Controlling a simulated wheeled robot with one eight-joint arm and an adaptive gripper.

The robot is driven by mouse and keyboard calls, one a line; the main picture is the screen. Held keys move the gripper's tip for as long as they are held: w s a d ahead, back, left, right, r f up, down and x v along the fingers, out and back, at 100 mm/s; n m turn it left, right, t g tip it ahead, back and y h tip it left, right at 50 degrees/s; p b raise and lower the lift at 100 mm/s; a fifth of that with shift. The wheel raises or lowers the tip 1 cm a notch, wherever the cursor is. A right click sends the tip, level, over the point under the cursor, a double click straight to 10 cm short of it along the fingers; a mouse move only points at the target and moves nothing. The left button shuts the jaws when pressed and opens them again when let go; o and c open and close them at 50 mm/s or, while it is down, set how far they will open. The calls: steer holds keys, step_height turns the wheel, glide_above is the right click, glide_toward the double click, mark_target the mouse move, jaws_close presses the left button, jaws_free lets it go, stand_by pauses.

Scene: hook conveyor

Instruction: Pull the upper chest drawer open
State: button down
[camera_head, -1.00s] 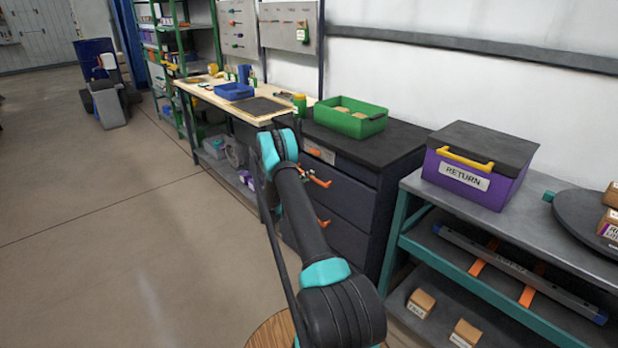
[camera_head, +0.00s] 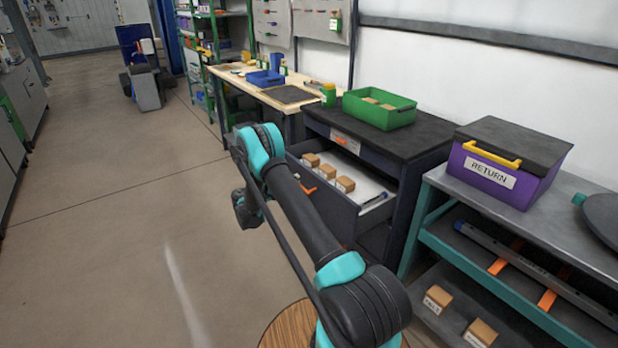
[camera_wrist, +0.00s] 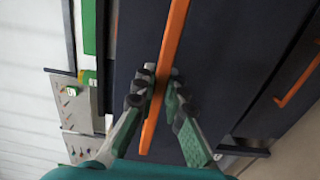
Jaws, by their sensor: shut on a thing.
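The upper chest drawer (camera_head: 335,212) is pulled well out of the dark chest (camera_head: 425,140), and its pale inside shows. Several small cardboard boxes (camera_head: 345,184) and a blue-and-dark tool (camera_head: 374,199) lie in it. In the wrist view my gripper (camera_wrist: 161,82) is shut on the drawer's long orange handle (camera_wrist: 168,50), with one finger on each side. Part of the handle (camera_head: 307,189) shows in the head view, where my arm hides my fingertips and the lower drawer.
A green bin (camera_head: 380,112) stands on the chest top. To the right is a teal-framed shelf (camera_head: 425,210) with a purple RETURN box (camera_head: 490,175). A wooden workbench (camera_head: 250,85) stands behind. Open floor (camera_head: 120,230) lies to the left.

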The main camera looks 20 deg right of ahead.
steer(key=v, duration=0.6)
steer(key=shift+a, duration=0.2)
steer(key=c, duration=1.6)
jaws_free()
steer(key=shift+o, duration=0.2)
steer(key=shift+a, duration=0.1)
steer(key=v, duration=1.1)
steer(key=shift+s+a, duration=0.25)
steer(key=shift+a, duration=0.1)
